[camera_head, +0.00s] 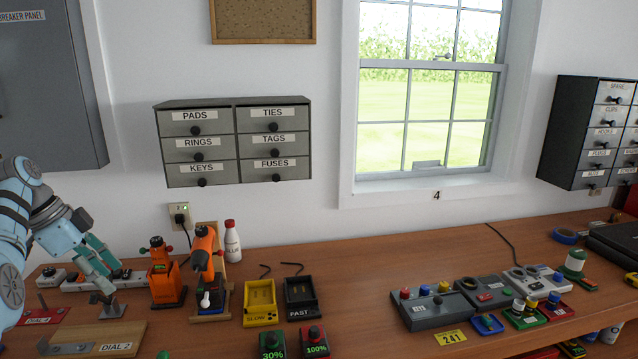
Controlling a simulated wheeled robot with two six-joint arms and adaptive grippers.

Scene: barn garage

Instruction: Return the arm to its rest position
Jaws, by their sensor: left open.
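My left arm comes in from the left edge, light blue with dark bands. Its left gripper (108,284) points down over the left part of the workbench, near a power strip (75,283) and above a wooden board labelled DIAL 2 (118,340). The jaws look small here and I see nothing held between them. Whether the fingertips touch anything below is hard to tell. My right gripper is not in view.
Orange tools (203,265) on stands are right of the gripper, with a yellow charger (261,302) and a black charger (301,298) beyond. A grey button box (432,308) stands further right. The mid-bench (365,270) is clear. A grey cabinet (45,90) hangs upper left.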

